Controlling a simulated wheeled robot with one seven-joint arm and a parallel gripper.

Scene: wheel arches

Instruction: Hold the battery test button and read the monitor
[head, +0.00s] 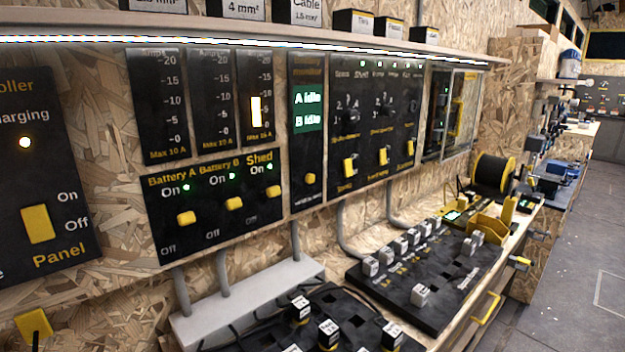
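The battery monitor (306,140) is a narrow black wall panel in the middle of the head view. Its green screen (307,108) reads "A Idle" above "B Idle". A small yellow button (310,179) sits low on the same panel, with nothing touching it; I take it as the test button. The small print at the panel's top and bottom is too small to read surely. My gripper is not in view.
Left of the monitor, a panel of yellow switches (214,205) is labelled Battery A, Battery B and Shed. Another switch panel (372,120) is to its right. Below, a bench holds a grey box (245,300) and black boards with blocks (425,275). Open floor (585,240) lies right.

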